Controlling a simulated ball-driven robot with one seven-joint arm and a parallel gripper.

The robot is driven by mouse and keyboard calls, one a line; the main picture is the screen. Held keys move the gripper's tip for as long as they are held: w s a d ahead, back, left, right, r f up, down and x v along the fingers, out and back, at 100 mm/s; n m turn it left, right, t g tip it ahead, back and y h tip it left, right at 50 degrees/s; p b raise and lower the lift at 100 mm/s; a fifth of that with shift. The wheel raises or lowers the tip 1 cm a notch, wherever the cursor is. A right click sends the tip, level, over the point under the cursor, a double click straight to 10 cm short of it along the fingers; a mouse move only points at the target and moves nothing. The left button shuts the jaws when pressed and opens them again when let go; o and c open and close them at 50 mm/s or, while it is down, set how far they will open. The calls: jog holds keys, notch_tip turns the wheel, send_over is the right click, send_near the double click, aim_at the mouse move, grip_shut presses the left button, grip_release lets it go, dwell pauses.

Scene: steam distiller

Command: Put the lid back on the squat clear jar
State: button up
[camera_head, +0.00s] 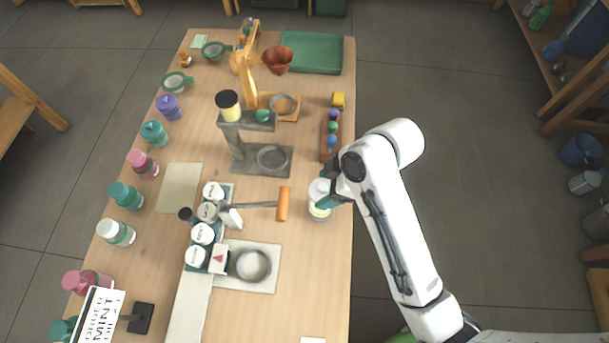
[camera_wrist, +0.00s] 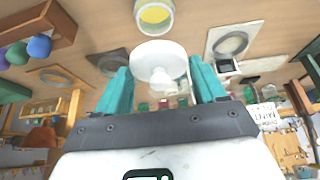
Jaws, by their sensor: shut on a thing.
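The squat clear jar (camera_head: 319,212) with pale yellow contents stands near the table's right edge, beside the orange mallet head. It also shows at the top of the wrist view (camera_wrist: 154,14). My gripper (camera_wrist: 162,78) is shut on the knob of a white round lid (camera_wrist: 152,56), its teal fingers on either side. In the head view the lid (camera_head: 317,188) shows just above the jar in the picture, partly hidden by my gripper (camera_head: 325,192). In the wrist view the lid and the jar's mouth appear apart, with the lid nearer the camera.
An orange-headed mallet (camera_head: 283,204) lies left of the jar. A brown rack of coloured balls (camera_head: 329,152) lies behind it. White-lidded jars (camera_head: 203,233) and a metal bowl (camera_head: 251,264) stand further left. The table in front of the jar is clear.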

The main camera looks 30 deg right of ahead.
jog(key=shift+f, duration=1.05)
jog(key=shift+f+b, duration=1.5)
jog(key=shift+f, duration=0.55)
jog(key=shift+p, duration=0.7)
jog(key=shift+f+p, duration=0.15)
jog(key=shift+p, duration=0.35)
dwell(0.7)
jog(key=o, duration=1.1)
jog(key=shift+r+p, duration=0.3)
jog(key=shift+r, duration=3.2)
